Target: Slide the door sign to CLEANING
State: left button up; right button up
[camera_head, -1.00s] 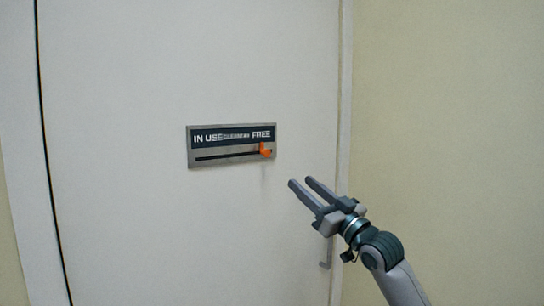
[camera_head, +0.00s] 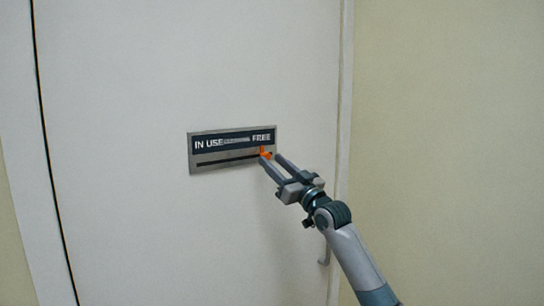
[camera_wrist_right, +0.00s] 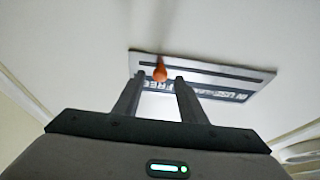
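The door sign (camera_head: 215,160) is a grey metal plate on the white door, with a dark strip reading IN USE at the left and FREE at the right. The small lettering between them is too blurred to read. An orange slider knob (camera_head: 265,154) sits at the right end of the dark slot, under FREE. My right gripper (camera_head: 270,158) is open at the knob, one finger on each side of it. In the right wrist view, the orange knob (camera_wrist_right: 160,73) shows between the two separated fingertips; contact cannot be told. My left gripper is not in view.
The white door (camera_head: 130,220) fills the middle, with a dark gap along its left edge. A door handle (camera_head: 324,250) is below my right arm. A pale yellow wall (camera_head: 450,100) stands at the right. The door around the sign is bare.

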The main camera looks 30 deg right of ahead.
jog(key=shift+w+r, duration=0.25)
jog(key=shift+w, duration=0.4)
grip_shut()
jog(key=a+p, duration=0.1)
jog(key=a, duration=0.2)
jog(key=a+p, duration=0.1)
jog(key=a, duration=0.4)
jog(key=shift+s+a+p, duration=0.3)
jog(key=shift+s+p, duration=0.05)
jog(key=shift+p, duration=0.05)
grip_release()
jog(key=shift+s, duration=0.1)
